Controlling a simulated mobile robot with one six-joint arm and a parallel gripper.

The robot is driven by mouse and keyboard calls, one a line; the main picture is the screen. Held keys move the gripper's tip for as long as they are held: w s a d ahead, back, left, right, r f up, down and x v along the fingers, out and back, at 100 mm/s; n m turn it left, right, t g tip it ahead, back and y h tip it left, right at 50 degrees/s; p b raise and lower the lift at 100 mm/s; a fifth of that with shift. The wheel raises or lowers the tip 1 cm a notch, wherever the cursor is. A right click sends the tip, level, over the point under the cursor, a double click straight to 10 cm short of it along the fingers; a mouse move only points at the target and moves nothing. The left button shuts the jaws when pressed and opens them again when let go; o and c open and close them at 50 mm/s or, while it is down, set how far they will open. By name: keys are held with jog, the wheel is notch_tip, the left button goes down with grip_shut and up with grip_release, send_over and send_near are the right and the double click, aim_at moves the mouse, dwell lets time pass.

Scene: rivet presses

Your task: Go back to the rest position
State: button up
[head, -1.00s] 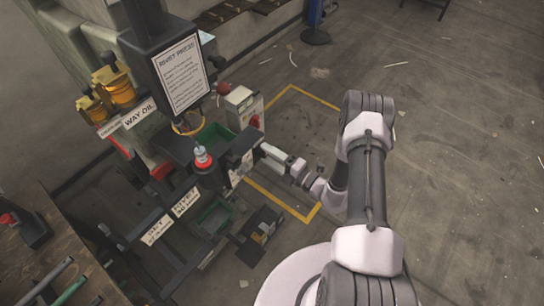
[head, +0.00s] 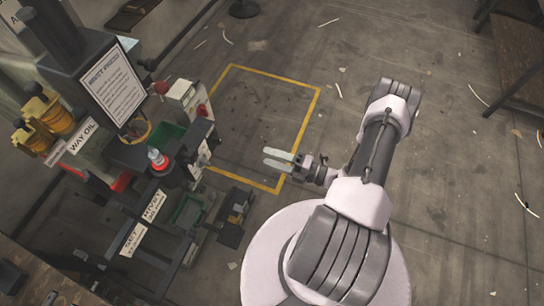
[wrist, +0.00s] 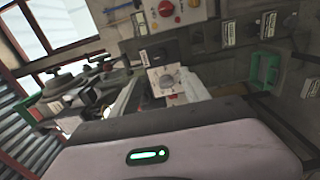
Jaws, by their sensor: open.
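My gripper (head: 279,159) shows in the head view at the end of my arm, with two pale fingers pointing left. The fingers are apart and nothing is between them.
The press carries a sign (head: 112,85), a red-ringed button (head: 158,160) and green bins (head: 189,212). A foot pedal (head: 236,212) is on the floor. Yellow oil containers (head: 45,118) stand at left. A wooden bench (head: 525,75) is at the upper right. The yellow-outlined floor (head: 255,115) is clear.

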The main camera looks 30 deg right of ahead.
jog(key=a+r+n+g+y, duration=0.1)
jog(key=a+r+n+g, duration=0.5)
jog(key=r+n, duration=0.55)
jog(key=a+r+n+g, duration=0.5)
jog(key=r+n+g, duration=0.3)
jog(key=r+n, duration=0.3)
jog(key=s+a+r+n+t+h, duration=0.1)
jog(key=s+r+n+t+h, duration=0.1)
jog(key=s+r+n+h, duration=0.2)
jog(key=s+a+r+n+t+h, duration=0.2)
jog(key=s+r+n+h, duration=0.3)
jog(key=r+n, duration=0.5)
jog(key=s+n+t, duration=0.1)
jog(key=s+n, duration=0.1)
jog(key=n, duration=0.4)
jog(key=shift+a+r+h, duration=0.2)
jog(key=shift+a+h, duration=0.05)
jog(key=shift+h, duration=0.05)
